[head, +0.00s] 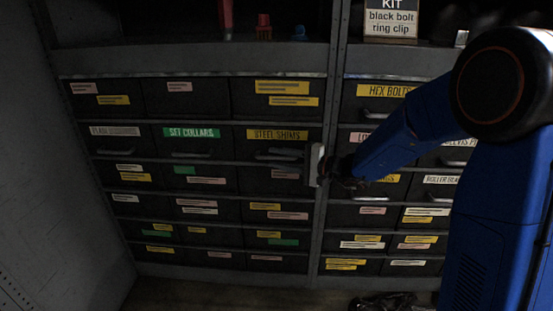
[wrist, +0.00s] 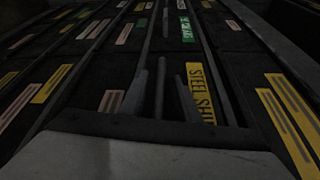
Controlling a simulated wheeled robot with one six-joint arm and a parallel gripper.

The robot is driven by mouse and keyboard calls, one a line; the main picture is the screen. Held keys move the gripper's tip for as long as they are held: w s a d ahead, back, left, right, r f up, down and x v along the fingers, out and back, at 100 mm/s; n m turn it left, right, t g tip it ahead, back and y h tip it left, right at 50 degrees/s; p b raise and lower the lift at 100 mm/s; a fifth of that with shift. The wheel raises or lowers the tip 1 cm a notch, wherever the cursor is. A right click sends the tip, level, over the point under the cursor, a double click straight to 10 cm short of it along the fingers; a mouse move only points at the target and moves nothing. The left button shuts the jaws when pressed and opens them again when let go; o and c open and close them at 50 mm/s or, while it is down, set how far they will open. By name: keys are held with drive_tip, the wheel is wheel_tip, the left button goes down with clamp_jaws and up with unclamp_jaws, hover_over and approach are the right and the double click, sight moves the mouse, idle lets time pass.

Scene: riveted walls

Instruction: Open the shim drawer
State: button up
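The shim drawer has a dark front with a yellow "STEEL SHIMS" label (head: 277,134), which also shows sideways in the wrist view (wrist: 200,92). The drawer looks shut, flush with the fronts beside it. My gripper (head: 284,156) reaches in from the right, just below the label at the handle's height. In the wrist view its two fingers (wrist: 162,98) stand apart. The drawer's pale bar handle (wrist: 160,84) appears between them, with a gap on each side.
A grey upright post (head: 330,120) divides the cabinet. A shelf above holds a "KIT" sign (head: 391,18) and a red part (head: 264,27).

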drive_tip(key=shift+w+a, duration=0.15)
drive_tip(key=shift+a, duration=0.25)
clamp_jaws()
